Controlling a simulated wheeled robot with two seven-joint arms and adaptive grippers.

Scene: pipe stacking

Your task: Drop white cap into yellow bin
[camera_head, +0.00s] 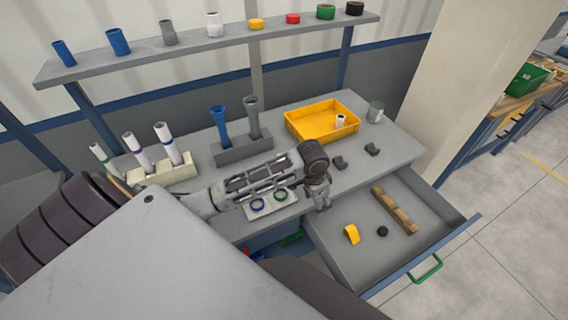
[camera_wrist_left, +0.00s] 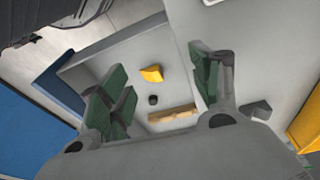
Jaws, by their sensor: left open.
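The yellow bin (camera_head: 300,124) stands toward the back right of the grey workbench. A small white piece (camera_head: 340,121), which looks like the white cap, sits inside it near the right end. My left gripper (camera_head: 321,203) points down near the bench's front edge, by the left end of the open drawer. It is open. In the left wrist view its green-padded fingers (camera_wrist_left: 160,88) are apart, with nothing held between them. An edge of the yellow bin (camera_wrist_left: 306,125) shows at the right of that view. My right gripper is not in view.
The open drawer (camera_head: 330,250) holds a yellow curved piece (camera_head: 351,234), a black cap (camera_head: 382,231) and a wooden bar (camera_head: 395,210). A grey cup (camera_head: 375,112) stands beside the bin. A pipe rack (camera_head: 243,150) stands left of it. A shelf (camera_head: 190,51) with several pipes and caps runs behind.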

